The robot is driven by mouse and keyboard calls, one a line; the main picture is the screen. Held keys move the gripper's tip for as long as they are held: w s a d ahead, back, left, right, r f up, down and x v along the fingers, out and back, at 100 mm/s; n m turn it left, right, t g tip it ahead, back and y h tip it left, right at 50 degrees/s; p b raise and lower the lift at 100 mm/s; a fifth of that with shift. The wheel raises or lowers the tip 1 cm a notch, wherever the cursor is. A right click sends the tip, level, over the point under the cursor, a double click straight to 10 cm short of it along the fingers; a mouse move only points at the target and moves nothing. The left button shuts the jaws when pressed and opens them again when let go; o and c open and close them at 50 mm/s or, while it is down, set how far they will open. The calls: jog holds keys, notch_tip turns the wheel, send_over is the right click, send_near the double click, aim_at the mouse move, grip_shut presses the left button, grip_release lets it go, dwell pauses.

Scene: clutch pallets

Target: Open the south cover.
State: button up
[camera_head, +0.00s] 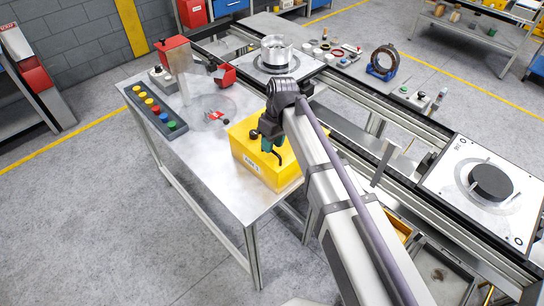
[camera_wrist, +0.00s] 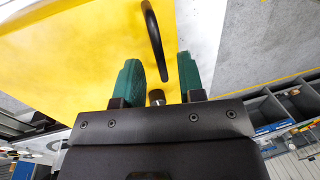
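A yellow box-shaped cover (camera_head: 283,172) with a small white label on its front stands on the near metal table; I cannot read the label surely. Its yellow surface (camera_wrist: 60,50) fills the left of the wrist view. A black curved handle (camera_head: 279,156) sticks out from the cover, and it also shows in the wrist view (camera_wrist: 154,42). My gripper (camera_head: 267,146) is at the cover, close to the handle. In the wrist view its two green fingers (camera_wrist: 160,84) are apart, with the handle's end in line with the gap between them. I cannot tell whether they touch it.
A button panel (camera_head: 155,111) and a red-headed device (camera_head: 172,44) stand on the table's left part. A conveyor with a pallet carrying a silver housing (camera_head: 276,50) runs behind, and another pallet (camera_head: 468,205) is at right. The table front (camera_head: 225,185) is clear.

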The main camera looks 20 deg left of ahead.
jog(key=shift+f, duration=0.6)
jog(key=shift+s+r, duration=0.15)
jog(key=shift+r, duration=0.05)
jog(key=shift+c, duration=0.2)
grip_shut()
